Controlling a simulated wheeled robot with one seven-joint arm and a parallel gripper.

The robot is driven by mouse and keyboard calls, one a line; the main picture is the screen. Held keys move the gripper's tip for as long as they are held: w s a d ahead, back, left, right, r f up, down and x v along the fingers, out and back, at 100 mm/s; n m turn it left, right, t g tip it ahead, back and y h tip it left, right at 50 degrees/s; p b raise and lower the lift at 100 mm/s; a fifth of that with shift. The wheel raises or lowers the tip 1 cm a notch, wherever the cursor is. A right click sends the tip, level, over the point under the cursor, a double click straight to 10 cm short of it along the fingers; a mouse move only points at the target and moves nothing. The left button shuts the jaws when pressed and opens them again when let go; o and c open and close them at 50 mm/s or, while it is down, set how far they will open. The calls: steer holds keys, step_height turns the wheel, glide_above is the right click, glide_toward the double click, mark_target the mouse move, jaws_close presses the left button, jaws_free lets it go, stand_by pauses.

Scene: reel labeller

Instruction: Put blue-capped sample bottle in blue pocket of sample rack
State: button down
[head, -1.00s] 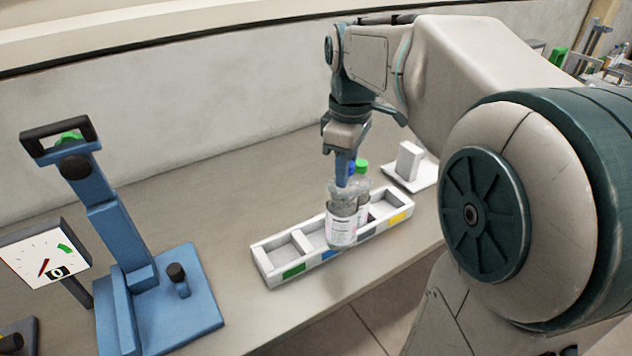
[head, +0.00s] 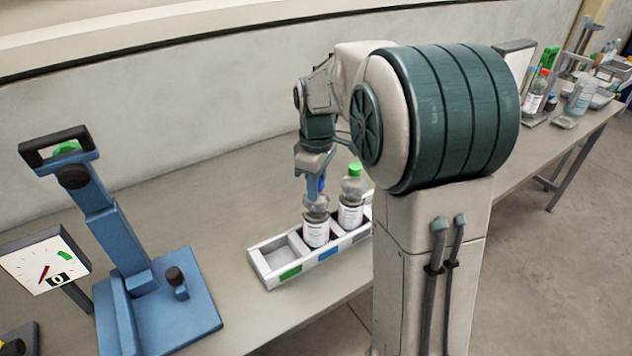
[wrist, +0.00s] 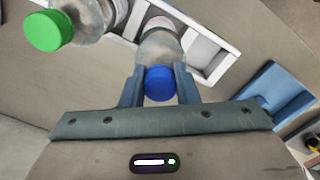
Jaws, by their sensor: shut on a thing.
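The blue-capped bottle (head: 316,231) is clear with a white label and stands upright. My gripper (head: 317,186) is shut on it at its blue cap, from above. In the wrist view the blue cap (wrist: 159,83) sits between the two fingers. The white sample rack (head: 262,268) has coloured tags on its front, including a green one and a blue tag (head: 328,253). The bottle is at the pocket behind the blue tag, its base hidden by the rack's front wall. I cannot tell whether it touches the floor.
A green-capped bottle (head: 351,204) stands in the rack pocket just right of the held bottle, close to it. A blue press-like stand (head: 150,290) and a dial gauge (head: 45,262) are at the left. Bare bench lies between stand and rack.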

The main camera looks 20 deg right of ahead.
steer(key=shift+f, duration=0.15)
steer(key=c, duration=1.1)
jaws_free()
step_height(320, 180, up, 12)
steer(key=f, duration=0.1)
steer(key=s+f+m+t, duration=0.1)
steer(key=s+f+m, duration=0.2)
steer(key=s, duration=0.4)
steer(key=s+f+m+t, duration=0.1)
steer(key=s+f+m, duration=0.2)
steer(key=s, duration=0.4)
steer(key=s+f+m+t, duration=0.1)
steer(key=s+f+m, duration=0.2)
steer(key=s, duration=0.4)
steer(key=shift+s+a+m, duration=0.1)
steer(key=shift+s+m, duration=0.15)
steer(key=shift+m, duration=0.45)
